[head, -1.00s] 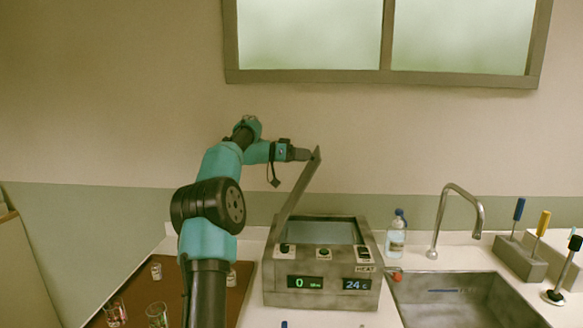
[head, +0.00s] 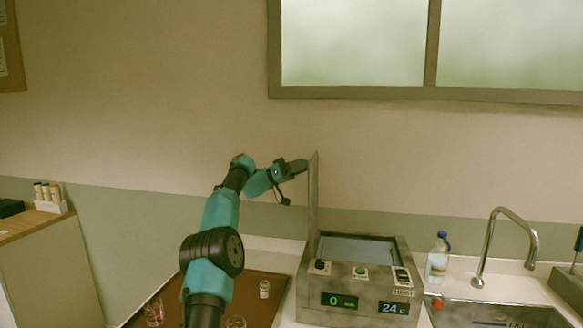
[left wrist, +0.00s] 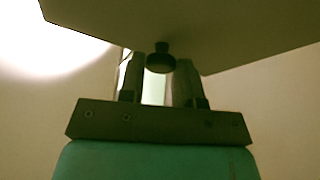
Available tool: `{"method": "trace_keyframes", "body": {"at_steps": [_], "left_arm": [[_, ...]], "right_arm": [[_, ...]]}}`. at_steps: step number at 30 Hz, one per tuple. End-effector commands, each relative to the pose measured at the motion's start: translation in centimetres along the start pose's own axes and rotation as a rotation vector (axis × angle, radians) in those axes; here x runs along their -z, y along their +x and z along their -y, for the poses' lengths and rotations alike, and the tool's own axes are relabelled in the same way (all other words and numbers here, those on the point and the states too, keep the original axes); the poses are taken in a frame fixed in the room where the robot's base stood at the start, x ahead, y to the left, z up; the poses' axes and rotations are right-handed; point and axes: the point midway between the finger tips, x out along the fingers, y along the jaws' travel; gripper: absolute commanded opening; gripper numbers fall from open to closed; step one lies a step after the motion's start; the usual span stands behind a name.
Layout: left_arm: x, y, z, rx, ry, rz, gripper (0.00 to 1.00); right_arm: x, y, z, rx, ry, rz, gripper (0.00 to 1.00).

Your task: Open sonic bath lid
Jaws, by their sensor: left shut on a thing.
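The sonic bath (head: 360,290) is a grey metal box on the counter, with a display reading 0 and another reading 24. Its lid (head: 314,200) stands about upright along the bath's left side, seen nearly edge-on, and the basin (head: 358,250) is uncovered. My left gripper (head: 304,165) is at the upper part of the lid, on its left side. In the left wrist view the gripper (left wrist: 160,75) is shut on the dark round lid knob (left wrist: 161,58), under the lid's flat panel (left wrist: 190,22). My right gripper is not in view.
A brown tray (head: 262,292) with a small vial (head: 264,289) and glasses (head: 154,312) lies left of the bath, partly behind my left arm. A bottle (head: 437,262), a tap (head: 510,235) and a sink (head: 490,316) are to the right.

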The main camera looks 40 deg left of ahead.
Motion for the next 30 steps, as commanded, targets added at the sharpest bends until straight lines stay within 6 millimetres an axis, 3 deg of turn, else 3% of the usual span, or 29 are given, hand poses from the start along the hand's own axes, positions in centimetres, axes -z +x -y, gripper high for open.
{"method": "trace_keyframes", "body": {"at_steps": [11,12,18,20,30], "left_arm": [[-0.27,0.17,0.10,-0.008,-0.005,0.001,0.00],[-0.28,0.17,0.10,-0.008,-0.005,0.002,0.32],[-0.22,0.16,0.10,-0.007,-0.004,0.000,0.51],[-0.19,0.15,0.10,-0.006,-0.004,0.000,0.56],[-0.13,-0.27,0.12,-0.005,-0.003,-0.002,0.56]], "right_arm": [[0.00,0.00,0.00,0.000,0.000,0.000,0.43],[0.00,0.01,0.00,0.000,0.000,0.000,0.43],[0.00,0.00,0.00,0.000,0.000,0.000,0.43],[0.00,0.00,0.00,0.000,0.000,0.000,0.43],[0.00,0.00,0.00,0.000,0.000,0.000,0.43]]}}
